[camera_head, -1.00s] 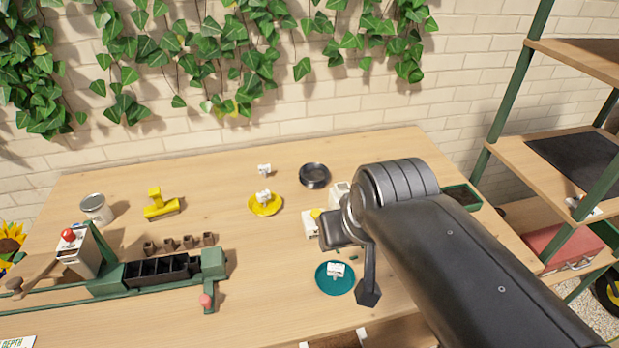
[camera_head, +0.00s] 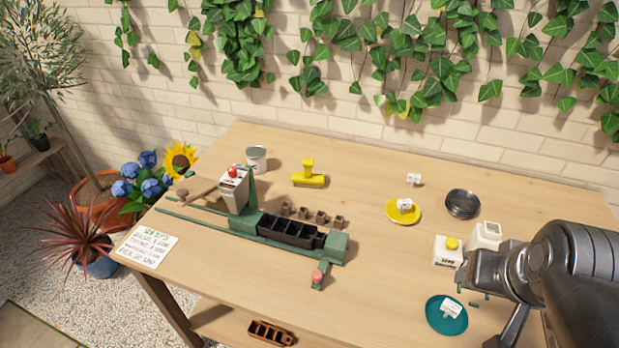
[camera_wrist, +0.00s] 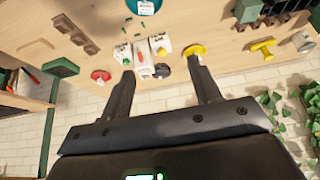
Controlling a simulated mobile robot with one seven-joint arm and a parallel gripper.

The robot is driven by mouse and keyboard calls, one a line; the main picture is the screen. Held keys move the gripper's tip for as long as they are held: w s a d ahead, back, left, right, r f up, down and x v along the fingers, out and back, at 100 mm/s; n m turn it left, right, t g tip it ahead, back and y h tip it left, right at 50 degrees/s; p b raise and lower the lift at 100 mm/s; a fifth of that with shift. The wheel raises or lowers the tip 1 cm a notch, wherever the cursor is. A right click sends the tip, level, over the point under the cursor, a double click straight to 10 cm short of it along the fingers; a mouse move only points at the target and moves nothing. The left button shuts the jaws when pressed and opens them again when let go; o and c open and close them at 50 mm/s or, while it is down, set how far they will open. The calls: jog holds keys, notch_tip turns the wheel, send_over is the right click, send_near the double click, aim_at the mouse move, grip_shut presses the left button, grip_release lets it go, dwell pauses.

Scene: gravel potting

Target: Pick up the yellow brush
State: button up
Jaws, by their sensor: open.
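The yellow brush (camera_head: 308,175) lies on the wooden table toward the back, left of the yellow saucer, with its stubby handle sticking up. It also shows at the right of the wrist view (camera_wrist: 262,48), well outside my fingers. My gripper (camera_wrist: 160,70) is open and empty, its two dark fingers spread apart. In the head view my gripper is at the right edge of the table, beside the white containers and far from the brush; my arm hides part of it.
A green rail with a black cell tray (camera_head: 290,233) and small brown pots stands in front of the brush. A metal can (camera_head: 256,159) is left of it. Yellow saucer (camera_head: 403,211), black dish (camera_head: 462,204), white containers (camera_head: 447,251) and teal saucer (camera_head: 446,314) lie rightward.

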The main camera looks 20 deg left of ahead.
dwell(0.5)
jog(key=w+a+r, duration=0.2)
jog(key=w+a, duration=0.1)
jog(key=w, duration=0.4)
jog(key=w+a+r, duration=0.1)
jog(key=w+a, duration=0.2)
jog(key=w, duration=0.5)
jog(key=n+y, duration=0.1)
jog(key=n, duration=0.1)
send_over(305, 163)
jog(key=s, duration=0.4)
notch_tip(305, 163, down, 19)
jog(key=shift+t, duration=0.4)
jog(key=x, duration=0.4)
jog(key=shift+w+d, duration=0.3)
jog(key=shift+d, duration=0.05)
jog(key=shift+d+x, duration=0.15)
jog(key=shift+x, duration=1.4)
jog(key=shift+d+x, duration=0.1)
jog(key=shift+x, duration=1.4)
jog(key=shift+w, duration=0.2)
jog(key=shift+c, duration=0.5)
jog(key=c, duration=1)
